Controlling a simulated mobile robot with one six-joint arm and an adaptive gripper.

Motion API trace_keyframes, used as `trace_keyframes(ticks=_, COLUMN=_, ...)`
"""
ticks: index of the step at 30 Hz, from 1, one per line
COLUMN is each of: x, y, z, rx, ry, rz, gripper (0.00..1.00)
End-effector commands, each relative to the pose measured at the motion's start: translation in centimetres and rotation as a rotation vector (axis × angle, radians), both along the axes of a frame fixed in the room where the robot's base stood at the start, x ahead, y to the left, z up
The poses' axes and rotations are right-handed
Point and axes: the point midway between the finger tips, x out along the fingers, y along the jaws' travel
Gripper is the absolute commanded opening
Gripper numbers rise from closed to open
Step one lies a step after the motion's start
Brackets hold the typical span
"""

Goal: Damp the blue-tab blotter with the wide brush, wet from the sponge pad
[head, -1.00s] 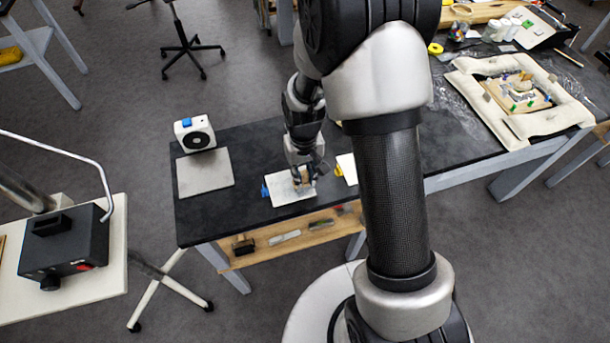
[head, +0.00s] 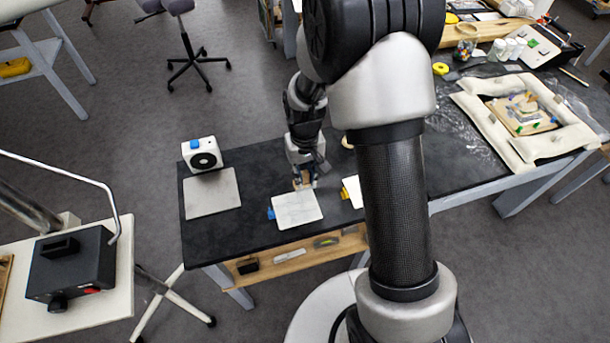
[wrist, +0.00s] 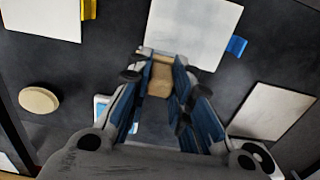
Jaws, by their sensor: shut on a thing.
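The blue-tab blotter (head: 299,211) is a white sheet lying flat on the dark bench, its blue tab (head: 271,213) at the left. It also shows at the top of the wrist view (wrist: 192,28). My gripper (head: 303,182) is at the blotter's far edge. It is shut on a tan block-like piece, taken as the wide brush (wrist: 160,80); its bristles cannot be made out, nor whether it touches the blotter. A white-and-blue item (wrist: 101,104) shows partly behind my fingers; I cannot tell whether it is the sponge pad.
A yellow-tab sheet (head: 356,190) lies to the right of the blotter, partly behind my arm. A grey plate (head: 212,193) and a white boxy device (head: 201,156) stand at the left. A beige disc (wrist: 38,99) lies on the bench. A shelf (head: 290,262) holds tools below.

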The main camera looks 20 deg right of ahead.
Motion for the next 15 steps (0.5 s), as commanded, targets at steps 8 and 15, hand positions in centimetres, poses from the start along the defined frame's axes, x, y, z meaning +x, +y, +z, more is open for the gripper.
trace_keyframes(ticks=8, x=0.3, y=0.0, z=2.9, rx=0.000, ry=-0.002, rz=0.000, gripper=0.01)
trace_keyframes(ticks=15, x=0.5, y=0.0, z=4.2, rx=0.000, ry=-0.001, rz=0.000, gripper=0.01)
